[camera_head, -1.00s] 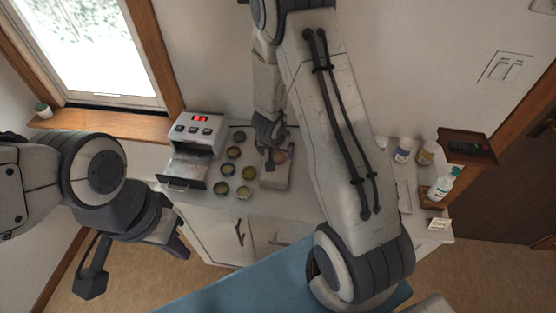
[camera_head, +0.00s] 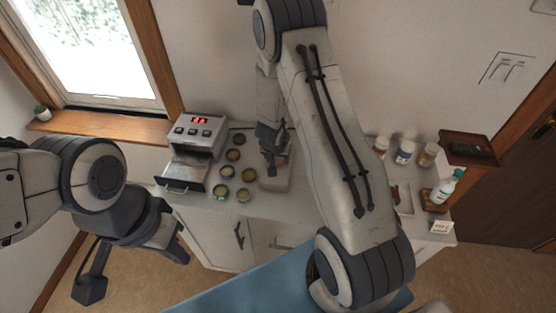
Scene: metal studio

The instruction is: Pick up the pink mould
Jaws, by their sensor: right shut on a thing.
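My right gripper (camera_head: 271,170) reaches down at the back counter, over a pale block (camera_head: 274,184). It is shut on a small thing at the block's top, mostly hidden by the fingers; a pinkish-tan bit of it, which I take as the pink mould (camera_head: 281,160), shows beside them. I cannot tell whether it is lifted off the block. My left gripper (camera_head: 137,274) hangs at the lower left, fingers wide apart and empty, away from the counter.
Several small round moulds (camera_head: 228,172) stand left of the block, next to a metal oven (camera_head: 195,145) with its tray pulled out. Bottles (camera_head: 404,152) and a remote on a brown shelf (camera_head: 464,139) are at the right. A blue surface (camera_head: 250,288) lies in front.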

